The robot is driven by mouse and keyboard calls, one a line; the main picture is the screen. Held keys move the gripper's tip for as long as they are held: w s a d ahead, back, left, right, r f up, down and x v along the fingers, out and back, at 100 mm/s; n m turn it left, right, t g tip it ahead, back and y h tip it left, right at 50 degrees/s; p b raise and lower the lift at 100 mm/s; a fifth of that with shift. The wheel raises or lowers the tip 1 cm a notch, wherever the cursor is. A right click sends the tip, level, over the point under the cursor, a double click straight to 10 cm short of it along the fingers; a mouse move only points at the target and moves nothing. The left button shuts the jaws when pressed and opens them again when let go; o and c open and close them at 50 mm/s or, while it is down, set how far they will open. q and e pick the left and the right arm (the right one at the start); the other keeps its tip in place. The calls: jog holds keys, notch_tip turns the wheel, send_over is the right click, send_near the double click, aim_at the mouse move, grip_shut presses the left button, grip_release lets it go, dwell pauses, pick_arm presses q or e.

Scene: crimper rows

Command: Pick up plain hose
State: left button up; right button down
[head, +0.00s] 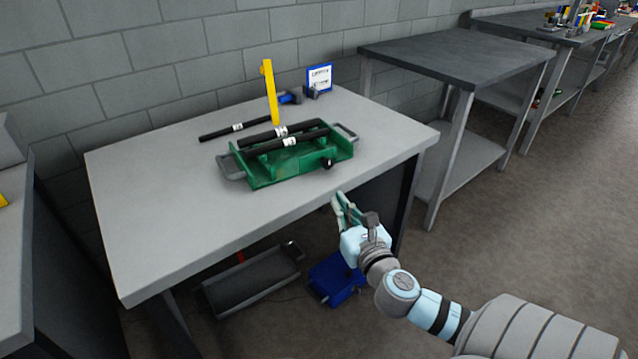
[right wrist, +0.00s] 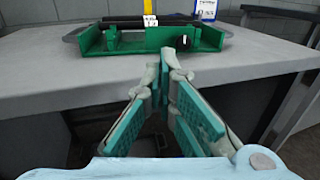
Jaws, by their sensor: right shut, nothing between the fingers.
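Several black hoses with white labels are in the head view. One hose (head: 215,134) lies on the table behind the green tray, pointing toward a blue and grey piece. Two more hoses (head: 262,138) (head: 305,137) lie side by side across the green tray (head: 265,180). I cannot tell which hose is the plain one. My right gripper (head: 340,200) is shut and empty, in front of the table's front edge and apart from the tray. In the right wrist view its fingertips (right wrist: 168,62) meet below the tray (right wrist: 125,45). My left gripper is not in view.
A yellow upright bar (head: 270,92) stands behind the tray. A blue-framed sign (head: 319,78) and a blue and grey piece (head: 289,98) are at the back of the table (head: 150,200). A blue box (head: 335,280) is under it. The table's left part is clear.

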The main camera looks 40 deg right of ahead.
jog(key=b+x, duration=0.3)
jog(key=x, duration=0.8)
jog(key=shift+w+d+f, duration=0.15)
jog(key=shift+w+f, duration=0.05)
jog(key=shift+w, duration=0.1)
jog(key=shift+w+d, duration=0.15)
jog(key=shift+w, duration=0.4)
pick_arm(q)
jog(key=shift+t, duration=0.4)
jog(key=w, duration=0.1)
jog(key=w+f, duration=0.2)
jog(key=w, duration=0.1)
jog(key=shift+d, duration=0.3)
pick_arm(e)
jog(key=shift+r, duration=0.1)
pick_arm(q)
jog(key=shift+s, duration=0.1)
